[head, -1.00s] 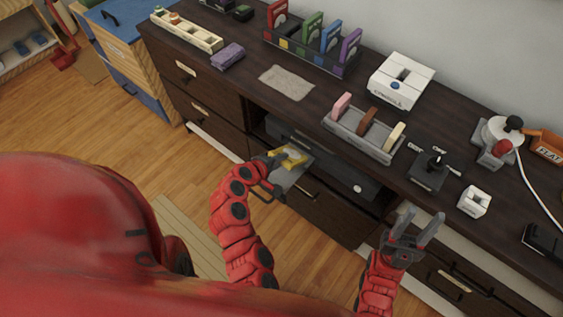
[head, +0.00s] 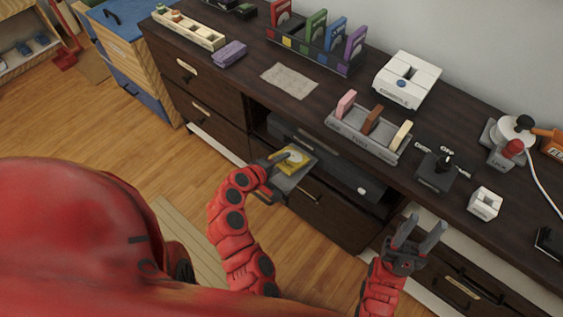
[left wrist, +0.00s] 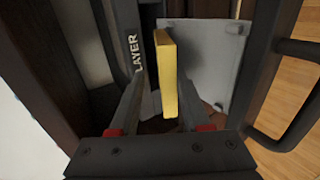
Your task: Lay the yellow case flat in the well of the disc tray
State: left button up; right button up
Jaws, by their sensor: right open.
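The yellow case (head: 291,167) is at my left gripper (head: 287,160), over the grey disc tray (head: 281,184) that sticks out of the dark player. In the head view its broad face with a pale round patch shows. In the left wrist view the case (left wrist: 168,80) is seen edge-on between the two fingers, with the flat grey tray (left wrist: 205,65) behind and to the right. The left fingers flank the case closely. I cannot tell whether the case touches the tray; the well is mostly hidden. My right gripper (head: 418,235) is open and empty in front of the cabinet.
The player (head: 345,175) sits in an open cabinet shelf under the dark top. A grey rack of blocks (head: 366,138), a lever box (head: 436,172) and a small white block (head: 485,203) stand on top. A drawer handle (left wrist: 292,95) is close to the left gripper.

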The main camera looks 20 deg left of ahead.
pick_arm(q)
jog(key=shift+o, duration=0.4)
jog(key=v, duration=0.8)
jog(key=shift+s+a+r, duration=0.15)
jog(key=shift+s, duration=0.05)
jog(key=p+v, duration=0.7)
jog(key=v, duration=0.2)
jog(key=shift+p, duration=0.35)
